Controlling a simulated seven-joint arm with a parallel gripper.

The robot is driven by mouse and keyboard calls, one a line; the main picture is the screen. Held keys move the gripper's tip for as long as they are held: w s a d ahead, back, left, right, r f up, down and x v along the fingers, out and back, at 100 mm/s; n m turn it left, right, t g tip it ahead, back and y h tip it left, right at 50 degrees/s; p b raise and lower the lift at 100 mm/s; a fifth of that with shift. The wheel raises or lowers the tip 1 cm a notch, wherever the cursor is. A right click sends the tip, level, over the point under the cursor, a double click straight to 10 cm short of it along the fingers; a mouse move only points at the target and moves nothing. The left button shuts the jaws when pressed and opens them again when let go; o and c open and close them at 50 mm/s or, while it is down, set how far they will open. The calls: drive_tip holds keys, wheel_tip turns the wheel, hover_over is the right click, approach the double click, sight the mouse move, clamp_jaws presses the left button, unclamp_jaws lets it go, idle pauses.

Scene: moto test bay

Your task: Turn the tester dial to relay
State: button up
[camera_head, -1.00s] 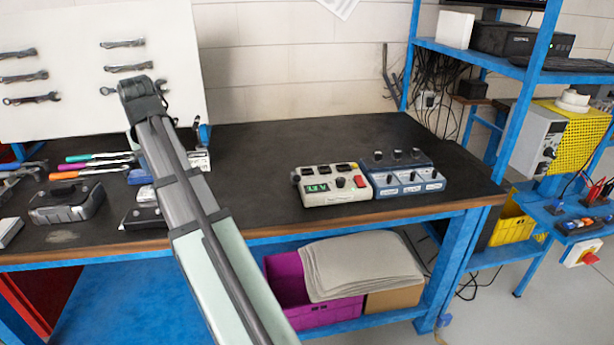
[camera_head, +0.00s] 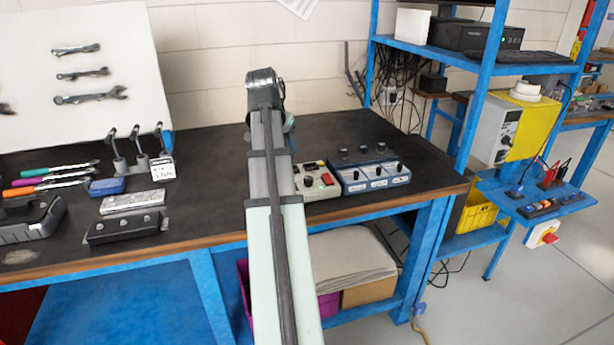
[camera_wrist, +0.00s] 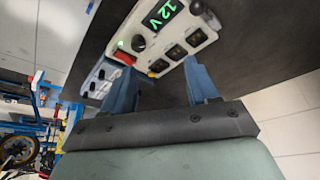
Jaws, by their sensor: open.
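The tester is a cream box (camera_head: 322,190) on the bench, its left part hidden behind my arm in the head view. In the wrist view the tester (camera_wrist: 150,28) shows a lit green "12 V" display (camera_wrist: 163,12), a dark round dial (camera_wrist: 138,43), a red button (camera_wrist: 124,57) and several black switches. The dial also shows in the head view (camera_head: 308,181). The dial's setting and any relay label are too small to read. My gripper (camera_wrist: 160,72) is open and empty, its blue fingers apart from the dial. Its fingers are mostly hidden in the head view.
A blue box with several black knobs (camera_head: 372,177) stands right beside the tester. Hand tools and dark cases lie on the left of the bench (camera_head: 215,185). A blue shelf frame (camera_head: 468,120) rises at the right. Bare bench top lies behind the tester.

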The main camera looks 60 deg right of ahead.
sight(308, 179)
drive_tip(key=s+d+m, duration=0.1)
drive_tip(key=s+d, duration=0.1)
drive_tip(key=s, duration=0.2)
drive_tip(key=x, duration=1.4)
drive_tip(key=shift+s+d+r, duration=0.1)
drive_tip(key=shift+s+d, duration=0.1)
drive_tip(key=shift+s, duration=0.15)
drive_tip(key=shift+c, duration=0.4)
drive_tip(key=c, duration=1)
drive_tip(key=shift+o, duration=0.2)
